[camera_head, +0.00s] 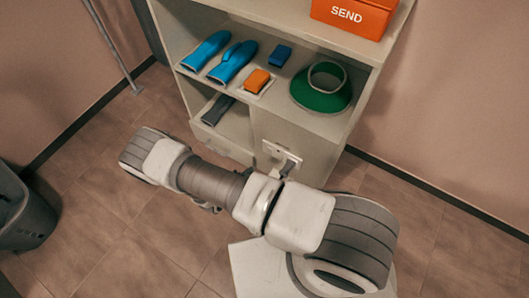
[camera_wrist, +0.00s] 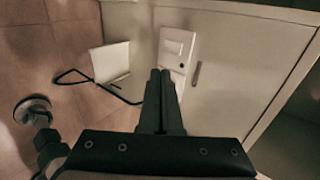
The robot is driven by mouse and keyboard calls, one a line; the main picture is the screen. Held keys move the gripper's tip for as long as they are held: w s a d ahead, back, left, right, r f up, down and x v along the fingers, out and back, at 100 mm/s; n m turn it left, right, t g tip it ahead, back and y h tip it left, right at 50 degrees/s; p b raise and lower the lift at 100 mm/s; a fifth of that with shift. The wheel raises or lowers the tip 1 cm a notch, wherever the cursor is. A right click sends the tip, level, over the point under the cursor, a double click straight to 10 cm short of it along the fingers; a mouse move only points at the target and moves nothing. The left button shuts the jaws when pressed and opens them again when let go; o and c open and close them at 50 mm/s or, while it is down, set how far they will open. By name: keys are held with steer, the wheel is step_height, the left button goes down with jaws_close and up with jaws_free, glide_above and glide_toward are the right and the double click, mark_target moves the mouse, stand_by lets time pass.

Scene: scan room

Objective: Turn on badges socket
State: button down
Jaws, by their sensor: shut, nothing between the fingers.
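A white socket plate (camera_head: 282,155) is on the front of the cabinet, just above my arm. In the wrist view, a white socket panel (camera_wrist: 176,48) with small dark details is on the pale cabinet face. My gripper (camera_wrist: 160,73) is shut and empty, its dark fingertips overlapping the panel's lower left part in the picture. I cannot tell whether they touch it. The switch and any label are too small to make out. In the head view the fingers cannot be made out.
A white block (camera_wrist: 110,62) and a black cable (camera_wrist: 72,76) lie left of my fingers. A dark bin (camera_head: 25,215) stands left.

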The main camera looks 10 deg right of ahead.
steer(key=shift+d+f, duration=0.1)
steer(key=shift+f, duration=0.05)
steer(key=b, duration=0.4)
glide_toward(269, 153)
steer(key=x, duration=0.5)
steer(key=shift+w+d+f, duration=0.3)
steer(key=shift+w+d, duration=0.05)
steer(key=shift+d, duration=0.1)
steer(key=shift+f, duration=0.1)
steer(key=shift+w+d+f+b, duration=0.15)
steer(key=shift+w+f+b, duration=0.15)
steer(key=shift+b, duration=0.4)
steer(key=shift+d+r, duration=0.1)
